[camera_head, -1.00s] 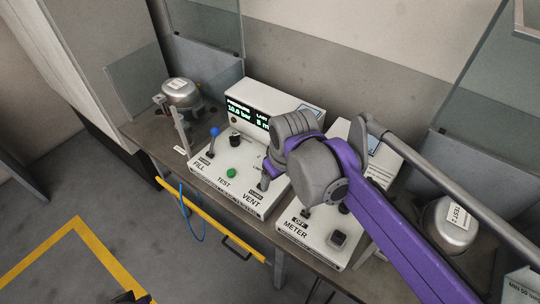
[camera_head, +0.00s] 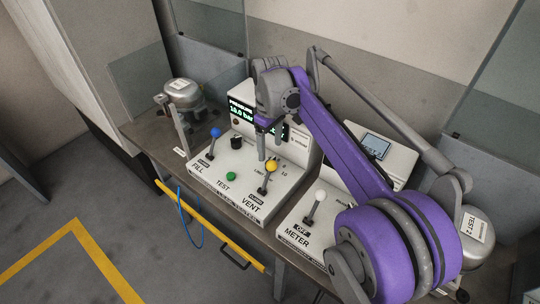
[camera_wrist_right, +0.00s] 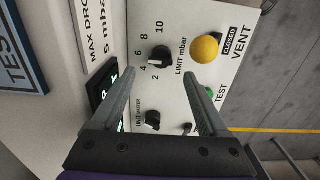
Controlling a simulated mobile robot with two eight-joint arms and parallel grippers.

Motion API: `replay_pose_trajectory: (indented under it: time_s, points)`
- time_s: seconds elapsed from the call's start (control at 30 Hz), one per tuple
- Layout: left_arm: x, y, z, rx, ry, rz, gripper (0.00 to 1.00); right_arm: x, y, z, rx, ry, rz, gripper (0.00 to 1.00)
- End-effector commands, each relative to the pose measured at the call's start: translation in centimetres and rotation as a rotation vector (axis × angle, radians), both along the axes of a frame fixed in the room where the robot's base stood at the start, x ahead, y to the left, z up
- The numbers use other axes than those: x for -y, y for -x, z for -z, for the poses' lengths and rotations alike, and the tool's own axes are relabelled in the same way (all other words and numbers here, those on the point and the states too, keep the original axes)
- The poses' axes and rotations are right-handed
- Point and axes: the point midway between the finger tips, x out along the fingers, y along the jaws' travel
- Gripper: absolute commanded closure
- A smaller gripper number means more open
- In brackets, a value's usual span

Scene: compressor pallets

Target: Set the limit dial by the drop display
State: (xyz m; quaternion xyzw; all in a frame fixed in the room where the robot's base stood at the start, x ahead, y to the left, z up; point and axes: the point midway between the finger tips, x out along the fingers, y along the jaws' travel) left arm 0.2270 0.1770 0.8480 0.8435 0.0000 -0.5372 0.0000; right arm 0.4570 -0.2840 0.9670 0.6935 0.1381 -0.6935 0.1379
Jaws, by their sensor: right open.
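The limit dial (camera_wrist_right: 158,56) is a black knob with a scale from 2 to 10 on the white panel, in the right wrist view. My right gripper (camera_wrist_right: 160,76) is open, with its fingers either side of the view just short of the dial; I cannot tell whether they touch it. In the head view my right gripper (camera_head: 264,157) points down at the panel and hides the dial. The drop display (camera_head: 241,115) has green digits and is partly covered by my arm. A "MAX DROP 5 mbar" label (camera_wrist_right: 100,35) shows in the wrist view. My left gripper is not in view.
The yellow-knobbed VENT lever (camera_head: 271,166) stands close by my right gripper. The green TEST button (camera_head: 231,176), blue FILL lever (camera_head: 215,132) and a black knob (camera_head: 236,142) are left of it. The METER box (camera_head: 300,222) stands right. A compressor (camera_head: 183,92) sits far left.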

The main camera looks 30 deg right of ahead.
Motion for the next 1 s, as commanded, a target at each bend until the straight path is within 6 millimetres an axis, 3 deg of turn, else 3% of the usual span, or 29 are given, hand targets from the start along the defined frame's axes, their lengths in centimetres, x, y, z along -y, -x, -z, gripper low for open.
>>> replay_pose_trajectory:
  time_s: [0.23, 0.63, 1.0]
  points:
    - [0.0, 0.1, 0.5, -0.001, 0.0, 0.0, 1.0, 0.0, 0.0, 3.4, 0.001, 0.0, 0.0, 0.22]
    - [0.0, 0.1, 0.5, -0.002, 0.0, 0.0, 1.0, 0.0, 0.0, 4.0, 0.001, 0.001, 0.0, 0.24]
    - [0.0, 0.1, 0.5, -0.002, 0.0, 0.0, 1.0, 0.0, 0.0, 4.0, 0.001, 0.001, 0.0, 0.91]
